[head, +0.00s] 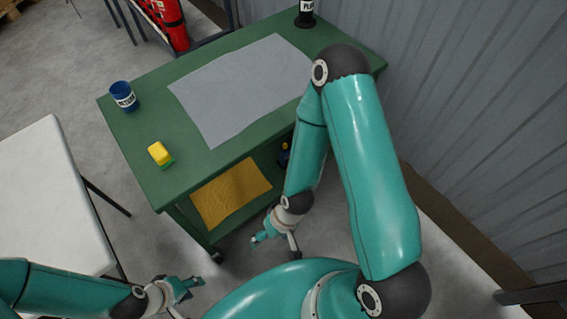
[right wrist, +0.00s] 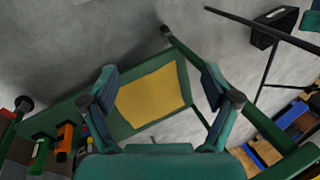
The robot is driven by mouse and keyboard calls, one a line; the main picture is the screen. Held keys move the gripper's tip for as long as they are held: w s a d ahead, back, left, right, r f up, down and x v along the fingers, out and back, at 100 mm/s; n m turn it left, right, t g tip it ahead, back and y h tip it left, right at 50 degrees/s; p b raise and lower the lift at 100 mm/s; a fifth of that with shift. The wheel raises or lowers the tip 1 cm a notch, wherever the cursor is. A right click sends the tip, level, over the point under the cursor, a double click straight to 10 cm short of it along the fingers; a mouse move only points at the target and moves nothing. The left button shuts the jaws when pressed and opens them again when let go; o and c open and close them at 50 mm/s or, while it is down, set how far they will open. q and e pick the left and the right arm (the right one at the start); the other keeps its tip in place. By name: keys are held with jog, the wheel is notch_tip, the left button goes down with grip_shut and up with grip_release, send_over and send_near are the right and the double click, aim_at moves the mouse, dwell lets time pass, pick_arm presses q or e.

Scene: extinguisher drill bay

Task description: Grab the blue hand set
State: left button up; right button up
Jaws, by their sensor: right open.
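A small dark blue thing with a yellow part (head: 284,155) stands on the lower shelf of the green cart in the head view, partly hidden by the cart's top and my right arm. I cannot tell for sure that it is the blue hand set. My right gripper (head: 277,247) is open and empty beside the cart's near side, below the tabletop. In the right wrist view its fingers (right wrist: 160,78) are spread, with the lower shelf's yellow mat seen between them. My left gripper (head: 190,290) is near the bottom left, apart from the cart; its jaws are unclear.
The green cart (head: 135,145) carries a grey mat (head: 235,85), a labelled blue cup (head: 122,97), a yellow-green block (head: 160,154) and a black labelled item (head: 306,14). The yellow mat (head: 230,195) lies below. A white table (head: 45,195) stands left. Green (right wrist: 40,150) and orange (right wrist: 65,140) items show in the wrist view.

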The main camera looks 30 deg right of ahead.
notch_tip(320, 180, down, 22)
jog(key=b, duration=2)
jog(key=n+t+h+b, duration=0.2)
jog(key=t+h+b, duration=0.2)
jog(key=b, duration=0.5)
send_near(287, 152)
notch_tip(287, 152, down, 2)
jog(key=b+x, duration=0.1)
jog(key=x, duration=0.1)
jog(key=b+x, duration=0.1)
jog(key=x, duration=0.2)
jog(key=shift+w+f, duration=0.15)
jog(key=shift+w, duration=0.35)
jog(key=shift+w+f+b, duration=0.25)
jog(key=shift+f+b, duration=0.1)
jog(key=shift+f, duration=0.1)
jog(key=shift+d+b+x, duration=0.2)
jog(key=shift+b+x, duration=0.5)
jog(key=shift+x, duration=0.6)
jog(key=shift+d+b+x, duration=0.15)
jog(key=shift+b+x, duration=0.55)
jog(key=shift+x, duration=0.6)
jog(key=shift+w+r, duration=0.1)
